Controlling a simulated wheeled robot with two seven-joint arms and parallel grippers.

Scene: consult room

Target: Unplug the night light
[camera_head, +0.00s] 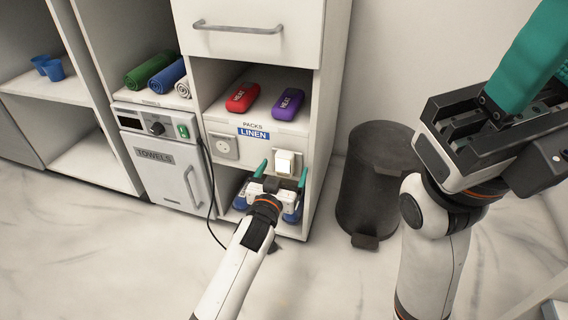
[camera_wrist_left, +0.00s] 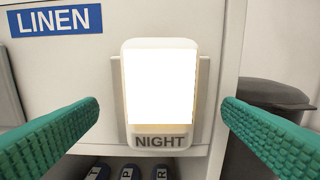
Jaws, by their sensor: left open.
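The night light (camera_head: 285,162) is a small white box with a glowing front, plugged in on the cabinet panel to the right of the LINEN label. In the left wrist view the night light (camera_wrist_left: 160,90) fills the middle, with the word NIGHT below its bright face. My left gripper (camera_head: 280,170) is open in front of it. Its green fingers stand to the left and right of the light, apart from it, in the left wrist view (camera_wrist_left: 160,122). My right gripper (camera_head: 520,75) is at the upper right, far from the light; its fingertips run out of the picture.
An empty-looking wall socket (camera_head: 223,146) is left of the light. A red pack (camera_head: 242,97) and a purple pack (camera_head: 288,103) lie on the shelf above. A towel warmer (camera_head: 165,160) with a black cable stands left. A dark bin (camera_head: 372,185) stands right.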

